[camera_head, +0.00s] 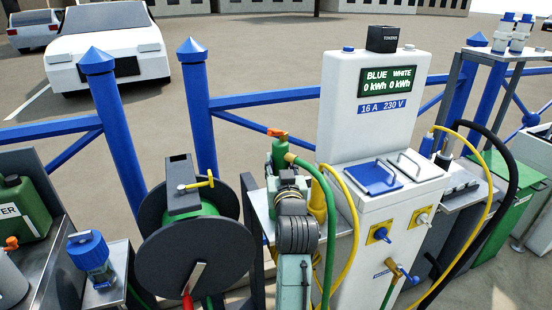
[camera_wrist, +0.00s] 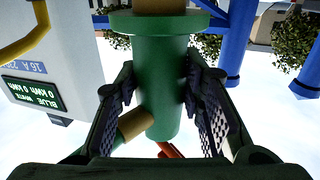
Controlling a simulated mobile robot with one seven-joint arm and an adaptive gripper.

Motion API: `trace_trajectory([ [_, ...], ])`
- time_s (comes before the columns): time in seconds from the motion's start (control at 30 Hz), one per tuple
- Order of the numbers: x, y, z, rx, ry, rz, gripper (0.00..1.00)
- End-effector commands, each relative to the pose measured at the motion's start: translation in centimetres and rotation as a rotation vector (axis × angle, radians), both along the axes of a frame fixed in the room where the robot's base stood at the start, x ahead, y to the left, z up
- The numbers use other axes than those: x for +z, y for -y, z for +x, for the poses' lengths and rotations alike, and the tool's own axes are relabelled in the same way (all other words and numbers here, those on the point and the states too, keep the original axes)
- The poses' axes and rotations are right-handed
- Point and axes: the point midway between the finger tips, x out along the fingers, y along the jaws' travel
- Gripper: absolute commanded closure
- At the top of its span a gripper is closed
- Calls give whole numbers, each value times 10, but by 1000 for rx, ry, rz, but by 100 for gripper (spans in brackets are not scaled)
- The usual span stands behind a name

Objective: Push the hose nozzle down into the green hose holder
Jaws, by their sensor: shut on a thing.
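The hose nozzle (camera_head: 279,152) is a green upright cylinder with an orange lever on top. A green hose (camera_head: 329,200) leaves its side and hangs down in front of the white pedestal. In the wrist view, which is upside down, the green nozzle body (camera_wrist: 157,75) stands between my two black finger pads. A brass coupling (camera_wrist: 134,124) and a wide green collar (camera_wrist: 158,22) show there. My gripper (camera_head: 286,178) is shut on the nozzle below its lever. My gripper and wrist hide the space under the nozzle; I cannot make out the green holder.
The white power pedestal (camera_head: 372,120) stands close right of the nozzle, with a yellow hose looping beside it. A black hose reel (camera_head: 195,255) is close on the left. Blue railings (camera_head: 265,97) run behind. A blue-capped fitting (camera_head: 90,252) stands at the lower left.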

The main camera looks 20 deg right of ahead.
Motion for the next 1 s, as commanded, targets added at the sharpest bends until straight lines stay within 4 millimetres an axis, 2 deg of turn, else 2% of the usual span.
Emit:
trace_trajectory([
  [0.17, -8, 0, 0, -1, 3, -1, 100],
  [0.6, -50, 0, 0, 0, 3, -2, 100],
  [1.0, -56, 0, 0, 0, 4, -2, 100],
])
